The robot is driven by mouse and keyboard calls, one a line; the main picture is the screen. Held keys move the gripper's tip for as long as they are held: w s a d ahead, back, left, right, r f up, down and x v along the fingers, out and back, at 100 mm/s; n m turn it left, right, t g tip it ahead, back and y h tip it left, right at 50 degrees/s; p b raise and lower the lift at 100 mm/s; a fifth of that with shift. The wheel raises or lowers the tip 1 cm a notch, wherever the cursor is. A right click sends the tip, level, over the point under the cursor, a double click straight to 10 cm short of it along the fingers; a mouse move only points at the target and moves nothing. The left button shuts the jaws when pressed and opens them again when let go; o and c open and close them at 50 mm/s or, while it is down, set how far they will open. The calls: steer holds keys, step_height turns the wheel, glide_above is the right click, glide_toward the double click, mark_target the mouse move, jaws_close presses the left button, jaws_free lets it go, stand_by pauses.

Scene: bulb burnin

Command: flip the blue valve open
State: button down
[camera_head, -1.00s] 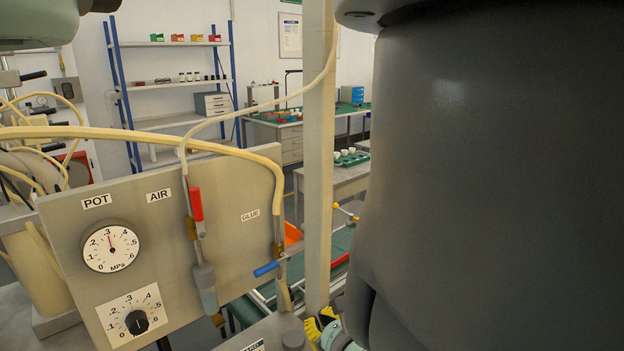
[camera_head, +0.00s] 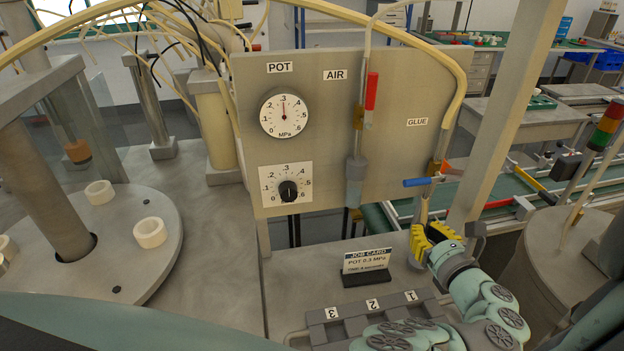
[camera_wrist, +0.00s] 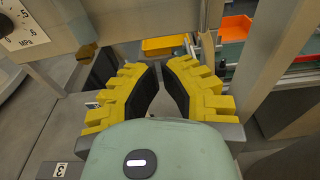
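The blue valve handle (camera_head: 417,182) is on the GLUE line at the right edge of the grey panel. It lies roughly horizontal, pointing left, across the line. My gripper (camera_head: 432,234), with yellow ribbed fingers, is below the handle and apart from it in the head view. The wrist view shows the fingers (camera_wrist: 160,72) parted with nothing between them, so the gripper is open. I cannot make out the blue handle in the wrist view.
The panel (camera_head: 240,110) carries a POT gauge (camera_head: 284,113), a dial (camera_head: 288,190) and an upright red AIR handle (camera_head: 371,91). A job card (camera_head: 367,262) and a numbered block (camera_head: 375,310) stand near my gripper. A grey post (camera_head: 505,110) rises right of the valve.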

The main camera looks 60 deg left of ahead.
mark_target(417, 182)
steer(key=shift+p+x, duration=0.75)
steer(key=shift+x, duration=3.6)
steer(key=shift+s+d+r+p, duration=0.1)
steer(key=shift+d+r+p, duration=0.1)
steer(key=shift+r+p, duration=0.65)
steer(key=shift+s+d+r+p, duration=0.15)
steer(key=shift+r+p, duration=0.35)
steer(key=shift+r, duration=0.65)
steer(key=shift+r, duration=0.1)
steer(key=shift+r+m+p, duration=0.15)
steer(key=shift+m+p, duration=0.15)
steer(key=shift+p, duration=0.2)
